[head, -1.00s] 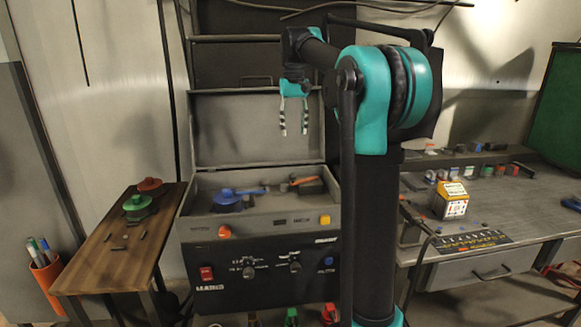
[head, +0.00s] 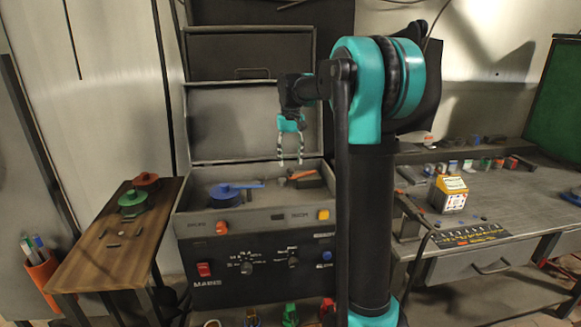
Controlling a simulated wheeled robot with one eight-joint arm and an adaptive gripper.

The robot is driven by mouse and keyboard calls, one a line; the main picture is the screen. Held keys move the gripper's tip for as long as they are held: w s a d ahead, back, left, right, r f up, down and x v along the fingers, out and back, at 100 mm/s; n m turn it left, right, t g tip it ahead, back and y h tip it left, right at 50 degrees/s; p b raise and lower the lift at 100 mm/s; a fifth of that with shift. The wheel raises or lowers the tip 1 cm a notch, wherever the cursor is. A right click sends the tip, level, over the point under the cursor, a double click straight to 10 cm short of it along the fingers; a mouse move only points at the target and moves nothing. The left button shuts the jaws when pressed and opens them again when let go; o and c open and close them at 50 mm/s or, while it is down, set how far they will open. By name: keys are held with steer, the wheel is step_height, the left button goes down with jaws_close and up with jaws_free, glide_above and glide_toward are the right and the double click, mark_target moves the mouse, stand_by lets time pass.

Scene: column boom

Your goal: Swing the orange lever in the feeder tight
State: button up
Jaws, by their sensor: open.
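The orange lever (head: 301,175) lies in the right part of the grey feeder (head: 250,203), an open-topped box with its lid raised. It sits by a dark block, and its far details are too small to tell. My gripper (head: 289,163) is open and empty. Its two striped fingers point down, and in the picture their tips show just above and left of the orange lever. I cannot tell the exact height between them; no contact shows. A blue round part with a blue lever (head: 226,194) sits in the left part of the feeder.
A wooden side table (head: 110,250) at left holds a green part (head: 132,203) and a red part (head: 146,181). A workbench (head: 490,210) at right bears a small yellow-and-white box (head: 449,194) and several small items. The feeder's raised lid (head: 235,125) stands behind.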

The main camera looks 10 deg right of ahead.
steer(key=shift+f, duration=1.7)
jaws_close()
